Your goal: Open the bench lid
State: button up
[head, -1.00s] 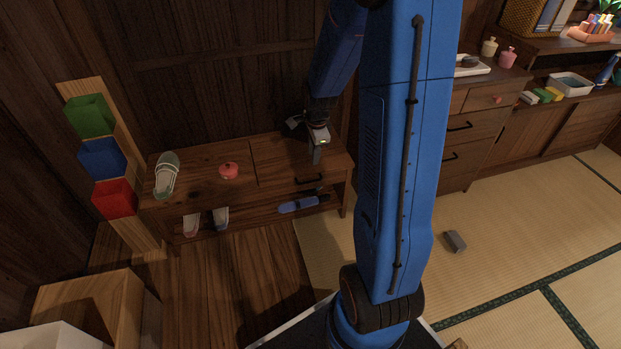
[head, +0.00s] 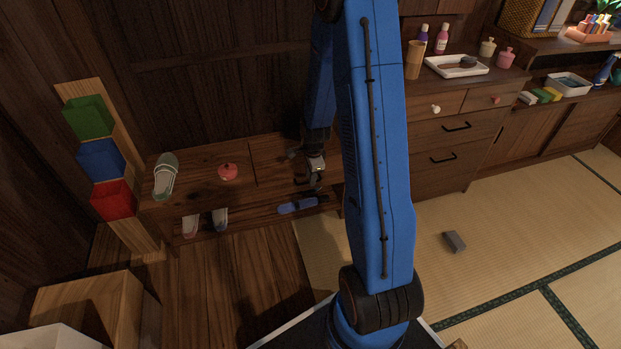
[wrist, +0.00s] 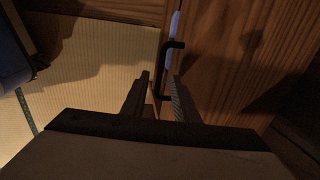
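The wooden bench (head: 204,160) stands against the dark wall. Its right-hand lid panel (head: 268,153) lies flat and closed. My gripper (head: 308,181) is low at the lid's front edge and partly covers the black handle there. In the wrist view the black handle (wrist: 166,72) shows just ahead of and between my two fingers. My gripper, also in the wrist view (wrist: 161,76), is open with a gap between the fingers. Whether a finger touches the handle I cannot tell.
A blue object (head: 298,205) and more slippers (head: 220,219) lie on the shelf below. A drawer cabinet (head: 440,135) stands to the right. The tatami there is mostly clear.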

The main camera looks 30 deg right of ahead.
jog(key=shift+w+f, duration=0.1)
jog(key=shift+f, duration=0.55)
grip_shut()
dwell(1.1)
